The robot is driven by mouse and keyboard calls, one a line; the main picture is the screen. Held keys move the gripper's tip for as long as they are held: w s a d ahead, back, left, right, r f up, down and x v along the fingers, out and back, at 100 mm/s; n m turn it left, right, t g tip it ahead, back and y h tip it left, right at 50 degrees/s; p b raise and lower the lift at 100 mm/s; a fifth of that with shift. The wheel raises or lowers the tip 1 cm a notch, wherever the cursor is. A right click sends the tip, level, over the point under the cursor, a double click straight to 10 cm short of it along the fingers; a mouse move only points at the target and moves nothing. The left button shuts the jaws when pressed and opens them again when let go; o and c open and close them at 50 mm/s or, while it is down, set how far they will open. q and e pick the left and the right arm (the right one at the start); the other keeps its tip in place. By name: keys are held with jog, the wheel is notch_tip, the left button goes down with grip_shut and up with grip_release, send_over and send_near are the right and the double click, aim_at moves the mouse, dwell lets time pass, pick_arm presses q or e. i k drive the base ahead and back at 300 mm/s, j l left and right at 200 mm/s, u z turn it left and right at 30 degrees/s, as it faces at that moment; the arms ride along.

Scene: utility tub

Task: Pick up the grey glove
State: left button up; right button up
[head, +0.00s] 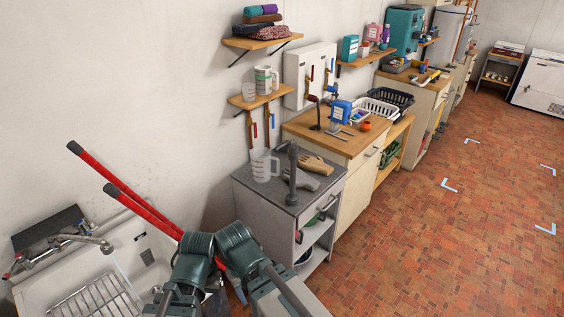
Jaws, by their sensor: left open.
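The grey glove (307,182) lies on the grey top of a low cabinet (268,197). A dark upright post (291,178) stands in front of its left end and hides part of it. A tan glove (318,166) lies just behind it, close by. My left gripper (213,284) is low in the view, mostly hidden by my teal arm joints; it is open and well apart from the glove. My right gripper is not in view.
A clear measuring jug (264,166) stands left of the glove. A wooden worktop (345,142) adjoins the cabinet on the right. The brick floor (430,250) is open at the right.

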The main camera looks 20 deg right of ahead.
aim_at(303, 181)
jog(key=z, duration=1.75)
jog(key=i+j, duration=0.2)
jog(key=i, duration=0.2)
jog(key=i+j, duration=0.45)
jog(key=i, duration=0.3)
